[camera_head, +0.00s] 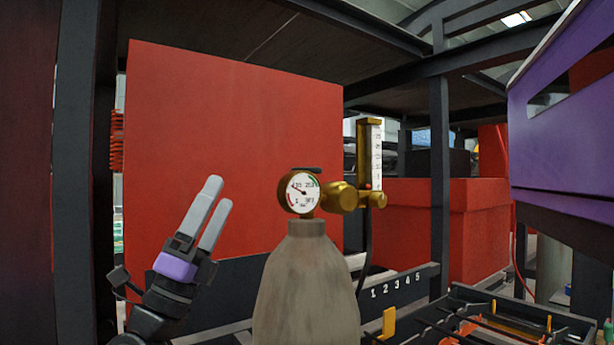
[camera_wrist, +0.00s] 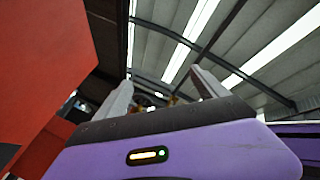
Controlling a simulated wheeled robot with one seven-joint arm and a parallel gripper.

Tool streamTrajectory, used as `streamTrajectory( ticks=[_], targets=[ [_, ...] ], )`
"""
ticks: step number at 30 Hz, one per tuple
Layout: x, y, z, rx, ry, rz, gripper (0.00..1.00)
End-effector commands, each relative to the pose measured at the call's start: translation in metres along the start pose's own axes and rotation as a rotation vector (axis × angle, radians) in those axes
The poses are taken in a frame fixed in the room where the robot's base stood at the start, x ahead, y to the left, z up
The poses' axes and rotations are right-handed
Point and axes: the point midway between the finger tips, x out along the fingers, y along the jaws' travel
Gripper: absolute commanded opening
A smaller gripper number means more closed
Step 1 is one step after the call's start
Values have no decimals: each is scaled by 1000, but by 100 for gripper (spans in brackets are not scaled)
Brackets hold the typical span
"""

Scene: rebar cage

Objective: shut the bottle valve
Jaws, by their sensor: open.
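The grey bottle (camera_head: 306,285) stands upright at the front centre of the head view. On its neck sit a round white pressure gauge (camera_head: 302,192), a brass regulator body (camera_head: 341,197) and an upright flow tube (camera_head: 370,155) on the right. A thin dark piece (camera_head: 307,170) shows just behind the gauge top; it may be the valve handle, mostly hidden. My gripper (camera_head: 219,194) is left of the bottle, apart from it, with fingers pointing up. It is open and empty. In the wrist view my fingers (camera_wrist: 162,84) stand apart, with small brass-coloured bits beyond them.
A large red panel (camera_head: 230,150) stands behind my gripper and the bottle. A black hose (camera_head: 366,255) hangs from the flow tube. A dark rack (camera_head: 480,325) with orange parts is at lower right. A purple housing (camera_head: 565,120) juts in from the upper right.

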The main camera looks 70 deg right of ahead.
Motion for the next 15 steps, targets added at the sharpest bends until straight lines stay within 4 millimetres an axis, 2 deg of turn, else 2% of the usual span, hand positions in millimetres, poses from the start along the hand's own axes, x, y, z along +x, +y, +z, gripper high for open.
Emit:
streamTrajectory(
  ticks=[1,6,10,15],
  targets=[
    [22,-1,-1,46,72,4,82],
    [79,2,-14,205,304,33,82],
    [112,7,-26,324,478,58,82],
    [138,18,-39,465,697,98,82]
  ],
)
